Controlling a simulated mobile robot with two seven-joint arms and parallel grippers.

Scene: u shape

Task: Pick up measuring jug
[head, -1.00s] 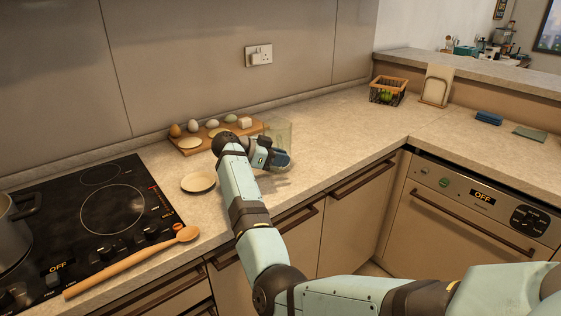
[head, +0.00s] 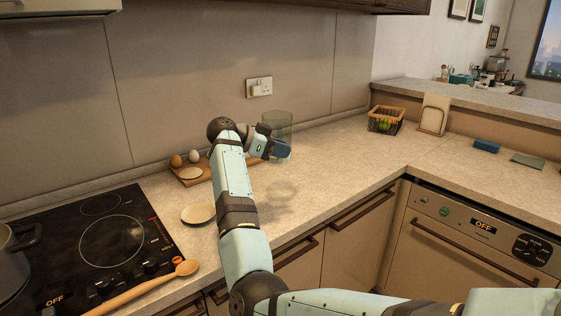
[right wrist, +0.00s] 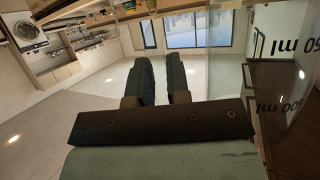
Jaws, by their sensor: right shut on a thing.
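The measuring jug (head: 277,122) is clear greenish glass and is raised above the counter, with its shadow on the worktop below. In the right wrist view the gripper's dark fingers (right wrist: 160,80) are close together, and the jug's clear wall with ml markings (right wrist: 285,92) fills the right side. My left gripper is not in view.
A wooden board (head: 222,174) with eggs stands behind my right arm. A small round plate (head: 198,213), a wooden spoon (head: 150,288) and the hob (head: 110,240) are to the left. The corner counter between is clear.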

